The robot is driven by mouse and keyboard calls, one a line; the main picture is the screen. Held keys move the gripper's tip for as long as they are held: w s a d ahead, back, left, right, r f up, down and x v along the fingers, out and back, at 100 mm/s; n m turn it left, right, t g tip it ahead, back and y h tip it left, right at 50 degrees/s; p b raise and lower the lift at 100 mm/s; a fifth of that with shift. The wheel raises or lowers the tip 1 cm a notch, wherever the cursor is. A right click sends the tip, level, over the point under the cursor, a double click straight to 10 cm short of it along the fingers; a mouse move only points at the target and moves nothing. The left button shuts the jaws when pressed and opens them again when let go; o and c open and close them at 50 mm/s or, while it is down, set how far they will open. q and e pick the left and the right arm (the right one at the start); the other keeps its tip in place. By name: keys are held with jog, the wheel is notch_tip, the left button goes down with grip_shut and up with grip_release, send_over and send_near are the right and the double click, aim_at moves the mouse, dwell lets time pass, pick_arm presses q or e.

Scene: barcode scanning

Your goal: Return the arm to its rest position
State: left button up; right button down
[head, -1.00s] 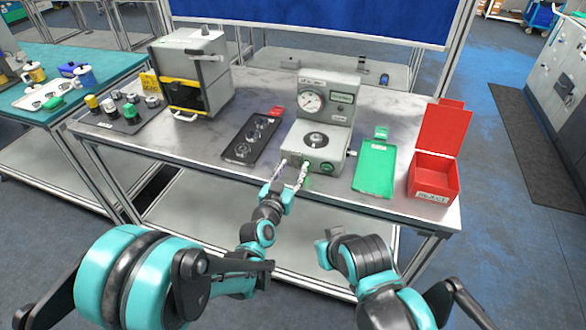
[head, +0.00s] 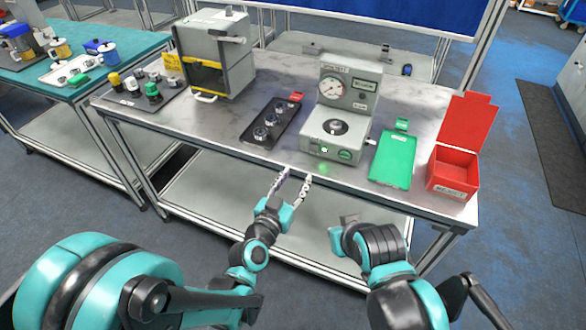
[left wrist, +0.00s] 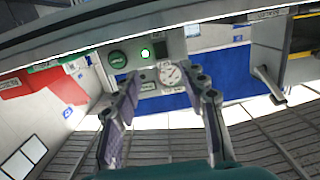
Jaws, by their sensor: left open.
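My left gripper (head: 295,178) is open and empty, with its two fingers apart just in front of the bench's front edge. It points toward the grey gauge tester (head: 331,143) and is clear of it. In the left wrist view the open fingers (left wrist: 163,95) frame the tester's dial (left wrist: 171,75), with nothing between them. My right arm is folded at the lower right in the head view. Only a small end part of it (head: 346,232) shows, and its fingers cannot be made out.
The bench (head: 215,128) holds a grey cabinet with a yellow-edged opening (head: 230,80), a black tray with round parts (head: 270,122), a green tray (head: 393,160) and a red open box (head: 455,166). A teal table (head: 60,88) stands left. Floor in front is free.

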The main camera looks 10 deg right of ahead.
pick_arm(q)
jog(key=s+a+n+g+y, duration=0.2)
jog(key=s+a, duration=0.3)
jog(key=a, duration=0.4)
jog(key=s+a+f+n+g+y, duration=0.1)
jog(key=s+a+y, duration=0.3)
jog(key=a, duration=0.6)
jog(key=s+a+f+n+g+y, duration=0.1)
jog(key=s+a+n+g+y, duration=0.2)
jog(key=s+a, duration=0.4)
jog(key=a+g, duration=0.1)
jog(key=a, duration=0.1)
jog(key=shift+a+n, duration=0.4)
